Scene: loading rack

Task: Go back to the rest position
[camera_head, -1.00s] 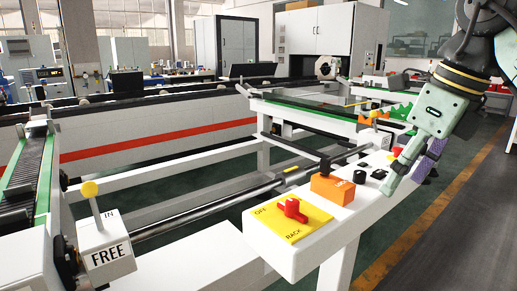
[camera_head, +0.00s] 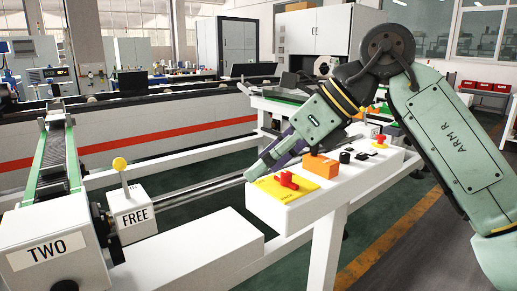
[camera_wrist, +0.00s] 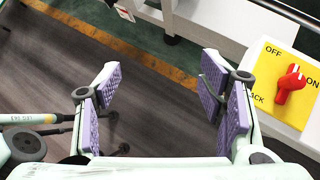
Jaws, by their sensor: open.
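My gripper (camera_head: 268,163) is at the near-left end of the white control beam (camera_head: 322,193), beside the yellow switch plate (camera_head: 268,190). Its purple-padded fingers are spread and empty in the wrist view (camera_wrist: 160,88), with only floor visible between them. The red knob (camera_head: 288,179) on the plate also shows in the wrist view (camera_wrist: 290,84), to the right of the right finger and apart from it. The wrist view shows OFF and ON lettering on the plate. In the head view, my arm partly hides the green-topped rack behind.
An orange block (camera_head: 320,166), black buttons (camera_head: 345,157) and a red button (camera_head: 380,139) line the beam. The conveyor marked TWO (camera_head: 55,250) is at left. Open floor (camera_head: 400,240) lies at right.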

